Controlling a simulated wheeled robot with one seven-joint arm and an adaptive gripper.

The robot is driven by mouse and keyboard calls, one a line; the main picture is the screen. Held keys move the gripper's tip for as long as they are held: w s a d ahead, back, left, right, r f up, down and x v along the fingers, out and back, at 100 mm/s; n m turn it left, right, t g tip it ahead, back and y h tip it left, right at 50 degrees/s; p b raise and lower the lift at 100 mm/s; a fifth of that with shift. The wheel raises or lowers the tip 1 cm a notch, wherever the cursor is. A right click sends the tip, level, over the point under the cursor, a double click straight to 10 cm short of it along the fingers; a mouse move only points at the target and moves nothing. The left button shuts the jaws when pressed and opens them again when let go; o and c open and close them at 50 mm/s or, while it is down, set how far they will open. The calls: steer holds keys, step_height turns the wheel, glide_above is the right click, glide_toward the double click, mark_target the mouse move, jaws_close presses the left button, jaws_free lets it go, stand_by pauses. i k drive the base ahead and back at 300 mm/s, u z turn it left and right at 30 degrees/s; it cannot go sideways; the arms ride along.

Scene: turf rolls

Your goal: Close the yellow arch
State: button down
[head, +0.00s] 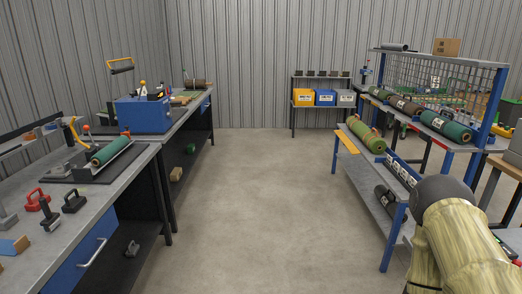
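A yellow arch-shaped bar (121,66) with dark ends stands out above and behind the left bench, against the corrugated wall. It is raised well above a blue box (143,115) on that bench, with a gap between them. I cannot tell from here what the arch is fixed to. Small yellow and dark items sit on top of the box. A second, smaller yellow part (70,132) stands upright on the nearer bench beside a green roll. My arm shows at the lower right, but my gripper is not in view.
The concrete floor (260,200) between the sides is clear. The near left bench (100,200) holds a green roll (110,150), a red-handled tool (37,200) and black-handled tools. A blue-framed rack (350,185) with turf rolls stands right. Yellow, blue and grey bins (325,97) stand at the back.

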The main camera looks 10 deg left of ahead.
mark_target(64, 125)
steer(key=i, duration=2.25)
steer(key=u, duration=2.2)
